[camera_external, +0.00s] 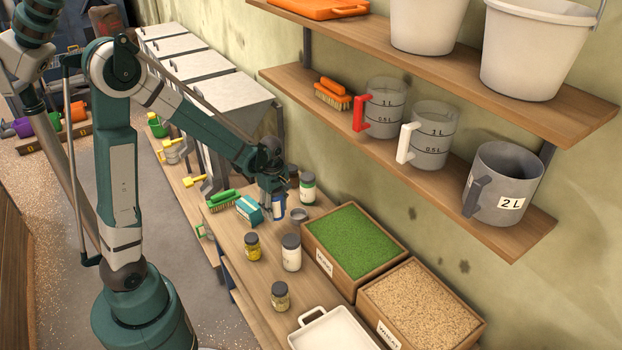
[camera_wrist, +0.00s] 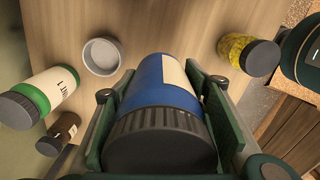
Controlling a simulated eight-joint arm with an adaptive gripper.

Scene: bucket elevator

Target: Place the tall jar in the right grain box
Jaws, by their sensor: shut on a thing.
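My gripper (camera_external: 274,200) is over the far part of the wooden bench, with its fingers pointing down. In the wrist view my gripper (camera_wrist: 163,92) is shut on a blue jar (camera_wrist: 165,78) with a cream label and a dark ridged lid. The fingers press on its two sides, and the lid faces the camera. Only a little of the blue jar (camera_external: 279,211) shows in the external view; I cannot tell whether it touches the bench. The right grain box (camera_external: 384,335) holds tan wheat and stands nearer the camera than the left grain box (camera_external: 324,262), which holds green grain.
A green-and-white jar (camera_external: 308,188) and a small round dish (camera_external: 299,215) stand close by my gripper. A teal box (camera_external: 249,210), yellow jar (camera_external: 252,248), white jar (camera_external: 291,253) and another jar (camera_external: 280,297) stand nearby. A white tray (camera_external: 300,338) is in front. Shelves overhang the wall side.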

